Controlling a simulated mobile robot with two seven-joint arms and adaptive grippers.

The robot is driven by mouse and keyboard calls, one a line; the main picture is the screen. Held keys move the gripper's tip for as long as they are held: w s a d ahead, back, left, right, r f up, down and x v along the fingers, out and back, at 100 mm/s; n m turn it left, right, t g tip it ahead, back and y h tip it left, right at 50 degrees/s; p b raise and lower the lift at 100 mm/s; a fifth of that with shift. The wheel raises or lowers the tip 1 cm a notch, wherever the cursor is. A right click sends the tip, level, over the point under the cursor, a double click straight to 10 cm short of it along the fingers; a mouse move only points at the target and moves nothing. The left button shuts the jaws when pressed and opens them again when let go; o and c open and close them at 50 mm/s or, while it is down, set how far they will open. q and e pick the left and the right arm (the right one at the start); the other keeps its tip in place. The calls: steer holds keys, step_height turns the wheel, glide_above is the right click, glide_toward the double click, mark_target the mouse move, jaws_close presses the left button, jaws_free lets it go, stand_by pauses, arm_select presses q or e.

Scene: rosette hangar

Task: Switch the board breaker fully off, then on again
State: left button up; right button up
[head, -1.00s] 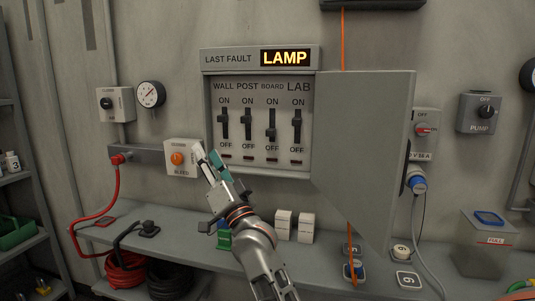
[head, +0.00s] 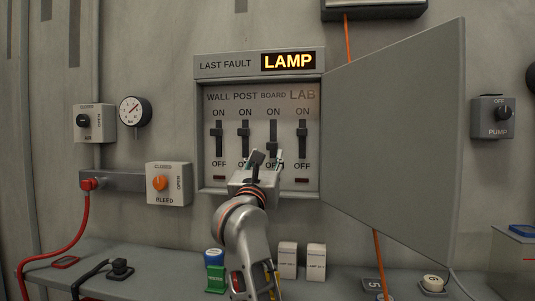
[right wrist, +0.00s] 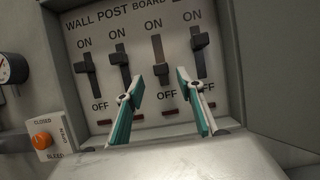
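The breaker panel (head: 209,170) holds a row of levers marked WALL, POST, BOARD and LAB, with ON above and OFF below. The board breaker (head: 272,128) is third from the left. In the right wrist view the board breaker (right wrist: 156,46) stands just beyond my fingertips. My right gripper (head: 264,158) is in front of the lower part of that breaker. In the right wrist view the gripper (right wrist: 171,72) is open, with nothing between its fingers. My left gripper is out of view.
The open panel door (head: 400,130) juts out at the right. Neighbouring levers, POST (head: 244,130) and LAB (head: 302,130), stand close on both sides. A display (head: 288,62) above reads LAMP. A bleed box (head: 168,184) is at the left. Small boxes (head: 288,260) stand on the shelf below.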

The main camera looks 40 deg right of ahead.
mark_target(271, 145)
steer(key=x, duration=0.5)
steer(key=shift+d+b, duration=0.1)
steer(key=shift+b, duration=0.25)
steer(key=shift+x, duration=0.8)
